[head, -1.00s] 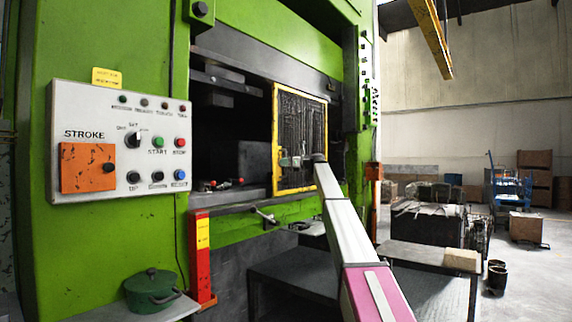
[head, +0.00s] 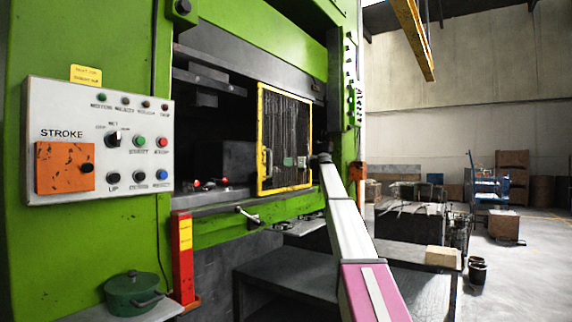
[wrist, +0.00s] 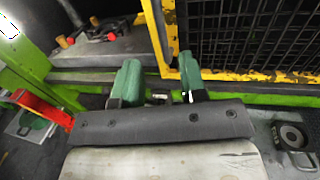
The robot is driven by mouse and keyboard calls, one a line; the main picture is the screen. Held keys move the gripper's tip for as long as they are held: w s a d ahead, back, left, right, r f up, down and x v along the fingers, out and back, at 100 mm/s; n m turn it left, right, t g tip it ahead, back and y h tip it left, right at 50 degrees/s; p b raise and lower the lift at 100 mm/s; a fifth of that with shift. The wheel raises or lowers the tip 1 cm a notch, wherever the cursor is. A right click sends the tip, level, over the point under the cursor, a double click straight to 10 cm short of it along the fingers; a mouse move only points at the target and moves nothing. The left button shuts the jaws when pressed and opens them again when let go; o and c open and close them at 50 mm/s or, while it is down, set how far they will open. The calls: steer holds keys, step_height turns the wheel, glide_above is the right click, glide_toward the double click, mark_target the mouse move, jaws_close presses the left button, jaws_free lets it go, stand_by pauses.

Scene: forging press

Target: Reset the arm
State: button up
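My gripper (wrist: 160,82) shows two green fingers standing apart in the wrist view, with nothing between them. In the head view my gripper (head: 296,161) is small, at the end of my outstretched arm. It appears in front of the yellow-framed mesh guard (head: 285,140) of the green press. The guard (wrist: 255,35) fills the upper right of the wrist view. I cannot tell the exact gap between my gripper and the guard.
A control panel (head: 100,142) is on the press at left. A lidded green pot (head: 133,291) stands on a shelf below it. A red post (head: 183,258) is beside the press opening. A dark table (head: 290,277) stands in front. Open floor lies at right.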

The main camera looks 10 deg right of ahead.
steer(key=s+a+f+n+g+h, duration=0.1)
steer(key=s+f+n+h, duration=0.2)
steer(key=s+f, duration=0.85)
steer(key=s+a+f+n+g+h, duration=0.1)
steer(key=s+f+n+g+h, duration=0.2)
steer(key=f, duration=1.8)
steer(key=s+a+f+n+h, duration=0.15)
steer(key=s+f+n, duration=0.45)
steer(key=f, duration=1.1)
steer(key=s+d+f+n+g+h, duration=0.1)
steer(key=s+f+n, duration=0.3)
steer(key=s+f, duration=0.4)
steer(key=s+d+f+n+g+h, duration=0.2)
steer(key=s+f, duration=0.6)
steer(key=s, duration=0.8)
steer(key=s+d+f+n+g+h, duration=0.1)
steer(key=s+f+n+h, duration=0.4)
steer(key=s, duration=0.8)
step_height(320, 180, down, 3)
steer(key=shift+d+n+g, duration=0.4)
steer(key=shift+d, duration=0.5)
